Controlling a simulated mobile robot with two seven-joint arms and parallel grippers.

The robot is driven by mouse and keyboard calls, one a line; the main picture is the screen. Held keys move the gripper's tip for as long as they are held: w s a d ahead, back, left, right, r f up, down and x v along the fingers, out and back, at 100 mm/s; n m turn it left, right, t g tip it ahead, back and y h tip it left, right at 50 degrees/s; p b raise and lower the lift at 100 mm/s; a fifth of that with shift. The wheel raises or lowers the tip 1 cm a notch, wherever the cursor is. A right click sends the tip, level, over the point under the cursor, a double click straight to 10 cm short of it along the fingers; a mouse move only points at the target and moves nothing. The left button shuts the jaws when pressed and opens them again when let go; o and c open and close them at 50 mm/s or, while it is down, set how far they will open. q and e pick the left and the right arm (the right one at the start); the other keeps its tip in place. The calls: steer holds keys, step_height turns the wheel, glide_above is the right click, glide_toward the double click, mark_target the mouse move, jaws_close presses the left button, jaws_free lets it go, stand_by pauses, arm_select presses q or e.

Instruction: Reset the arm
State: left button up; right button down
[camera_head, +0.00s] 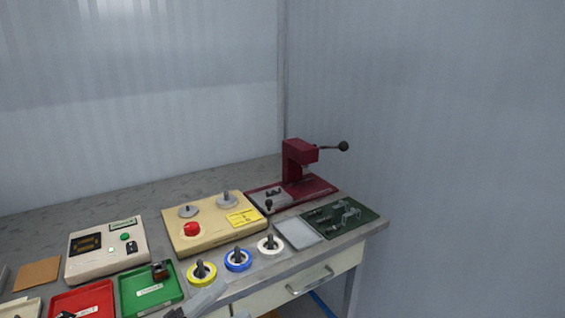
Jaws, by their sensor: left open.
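My left gripper (203,299) shows only in part at the bottom edge, as a grey piece in front of the table's front edge. It is open, and I see nothing held in it. It is near the yellow ring spool (201,273), and I cannot tell whether they touch. My right gripper is not in view. A dark red press (299,160) stands at the table's back right corner. Its lever points right and ends in a black ball (343,146).
A cream winder box (180,237) with a red button, a control box (90,262), blue (237,260) and white (270,245) spools, green (130,296) and red (60,303) trays, and a dark green mat (367,214) crowd the table. Its back left is clear.

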arm_select(q)
steer(key=s+a+f+n+t+y, duration=0.25)
steer(key=a+f+n+y, duration=0.45)
steer(key=f+n+y, duration=0.55)
steer(key=s+a+f+n+g+y, duration=0.1)
steer(key=s+a+f+n+g, duration=0.1)
steer(key=s+f, duration=0.4)
steer(key=s+a+f+n+g+y, duration=0.1)
steer(key=s+a+f+n+g, duration=0.1)
steer(key=s+f+n+g, duration=0.2)
step_height(320, 180, down, 2)
steer(key=s+n, duration=0.1)
steer(key=n, duration=0.2)
steer(key=shift+s+p, duration=0.35)
steer(key=shift+s, duration=0.05)
